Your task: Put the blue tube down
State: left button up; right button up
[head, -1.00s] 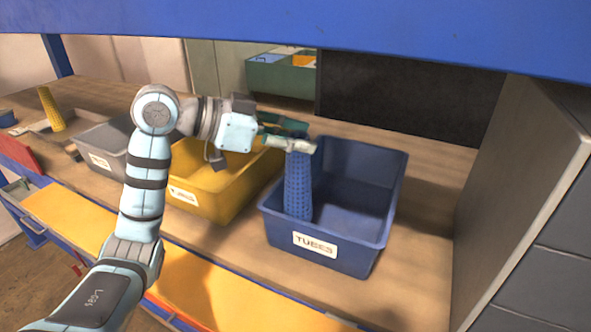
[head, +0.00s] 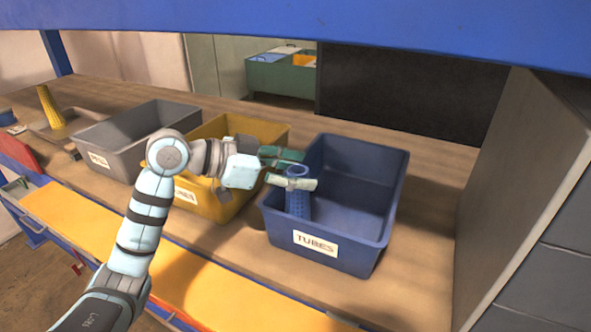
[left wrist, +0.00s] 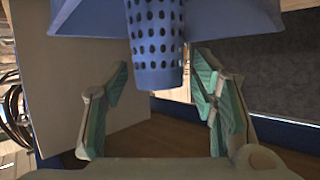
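The blue tube (head: 298,203), a perforated cylinder, stands roughly upright inside the blue bin (head: 372,236) labelled TUBES, near its left front corner. The bin's front wall hides the tube's lower end. My left gripper (head: 287,172) is at the tube's top, one finger in front and one behind. In the left wrist view, the tube (left wrist: 156,45) shows between the fingers of my left gripper (left wrist: 160,80), with a small gap on each side, so the gripper looks open. My right gripper is not in view.
A yellow bin (head: 216,204) and a grey bin (head: 120,165) stand left of the blue bin. A yellow tube (head: 50,107) stands in a tray at far left. A grey panel (head: 520,190) rises at right. A blue beam (head: 330,35) crosses above.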

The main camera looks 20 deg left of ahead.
pick_arm(q)
jog(key=shift+a+r, duration=0.1)
jog(key=shift+r, duration=0.05)
jog(key=b+v, duration=0.4)
jog(key=v, duration=0.7)
jog(key=shift+s+r, duration=0.3)
jog(key=shift+a, duration=0.15)
jog(key=shift+f, duration=0.1)
